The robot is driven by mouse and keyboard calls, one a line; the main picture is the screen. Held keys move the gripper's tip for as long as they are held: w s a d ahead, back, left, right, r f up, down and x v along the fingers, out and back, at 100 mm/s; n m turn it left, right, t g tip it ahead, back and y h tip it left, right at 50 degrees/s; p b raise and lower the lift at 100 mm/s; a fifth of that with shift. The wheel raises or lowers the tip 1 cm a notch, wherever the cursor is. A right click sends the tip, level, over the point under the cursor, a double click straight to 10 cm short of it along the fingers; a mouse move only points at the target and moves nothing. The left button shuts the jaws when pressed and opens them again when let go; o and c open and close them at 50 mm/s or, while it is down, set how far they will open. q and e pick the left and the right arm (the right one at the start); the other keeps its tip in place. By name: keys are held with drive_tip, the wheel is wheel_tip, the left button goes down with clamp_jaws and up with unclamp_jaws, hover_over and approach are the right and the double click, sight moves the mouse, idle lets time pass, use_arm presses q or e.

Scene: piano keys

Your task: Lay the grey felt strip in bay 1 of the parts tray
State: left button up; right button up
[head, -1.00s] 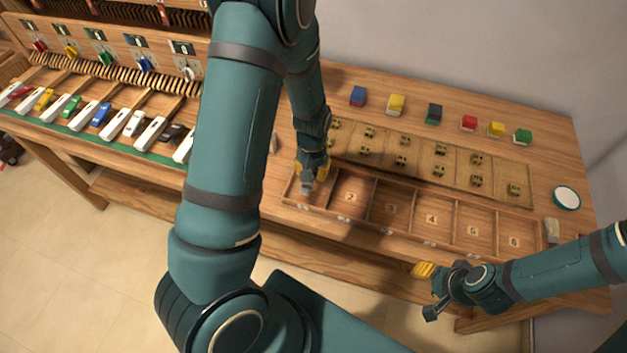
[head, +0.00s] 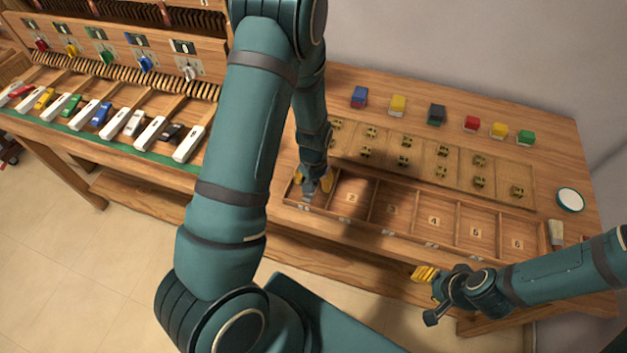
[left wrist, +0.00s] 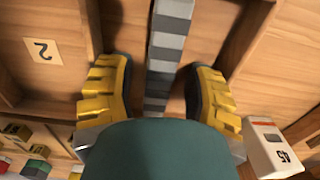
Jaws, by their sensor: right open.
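The parts tray (head: 395,243) lies along the front of the bench, its bays numbered. My left gripper (head: 311,186) points down into bay 1 at the tray's left end. In the left wrist view its two yellow-padded fingers (left wrist: 157,95) stand apart. The grey felt strip (left wrist: 170,45), banded light and dark, lies between them with a gap on each side. The strip is inside the walls of bay 1, along its length; its near end is hidden by the gripper. My right gripper (head: 430,292) is open and empty in front of the tray's right part.
A board with small brass-coloured parts (head: 420,160) lies behind the tray. Several coloured blocks (head: 437,113) stand further back. Piano keys (head: 150,133) are at the left. A white block marked 45 (left wrist: 270,145) stands near the left gripper.

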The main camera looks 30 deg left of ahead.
use_arm(q)
drive_tip(key=shift+r, duration=0.15)
drive_tip(key=shift+r, duration=0.3)
wheel_tip(320, 180, up, 11)
drive_tip(key=p, duration=0.2)
drive_tip(key=shift+r, duration=0.2)
drive_tip(key=shift+s, duration=0.1)
idle(0.3)
